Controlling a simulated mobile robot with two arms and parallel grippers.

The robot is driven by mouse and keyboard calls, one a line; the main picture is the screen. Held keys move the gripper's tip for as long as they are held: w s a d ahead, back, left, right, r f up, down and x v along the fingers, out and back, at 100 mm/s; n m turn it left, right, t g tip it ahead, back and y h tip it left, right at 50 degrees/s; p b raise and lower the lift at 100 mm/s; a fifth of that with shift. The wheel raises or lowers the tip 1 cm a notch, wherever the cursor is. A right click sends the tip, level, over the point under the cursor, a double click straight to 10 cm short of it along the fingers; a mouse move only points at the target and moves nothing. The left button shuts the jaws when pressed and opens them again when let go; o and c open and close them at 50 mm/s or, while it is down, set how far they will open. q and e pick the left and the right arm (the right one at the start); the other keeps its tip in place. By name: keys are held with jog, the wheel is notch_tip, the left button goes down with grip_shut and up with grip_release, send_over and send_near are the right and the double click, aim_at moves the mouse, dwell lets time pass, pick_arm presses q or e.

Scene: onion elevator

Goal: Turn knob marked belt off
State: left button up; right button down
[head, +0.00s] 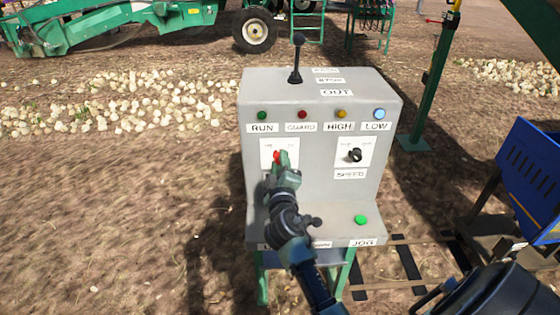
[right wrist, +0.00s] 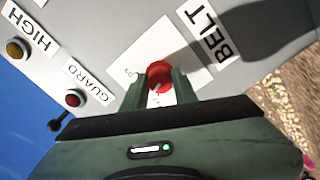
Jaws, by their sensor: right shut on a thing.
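The red belt knob (head: 276,155) sits on a white plate at the left of the grey control box's front. In the right wrist view the same knob (right wrist: 159,74) shows between my fingers, beside a label reading BELT (right wrist: 214,40). My right gripper (head: 282,160) reaches up from below and is shut on the knob, one finger on each side. The gripper hides part of the plate and the BELT label in the head view. The knob's exact setting cannot be read. My left gripper is not in view.
The control box (head: 320,200) carries a black speed knob (head: 355,156) at right, several coloured lamps above, a green jog button (head: 361,220) on its lower ledge and a black lever (head: 297,58) on top. A blue panel (head: 535,180) stands at right.

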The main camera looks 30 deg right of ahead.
jog(key=n, duration=0.2)
jog(key=n+p, duration=0.1)
jog(key=n, duration=0.2)
jog(key=shift+d+r+n+p, duration=0.2)
jog(key=shift+r+n+p, duration=0.1)
jog(key=shift+n+p, duration=0.1)
dwell(0.4)
jog(key=c, duration=1.3)
grip_release()
jog(key=shift+o, duration=1)
jog(key=shift+w+d+f, duration=0.1)
jog(key=shift+d+f, duration=0.05)
jog(key=shift+f, duration=0.05)
jog(key=b+v, duration=0.1)
jog(key=v, duration=0.6)
jog(key=shift+s+a+b, duration=0.25)
jog(key=shift+s+b, duration=0.05)
jog(key=shift+b, duration=0.05)
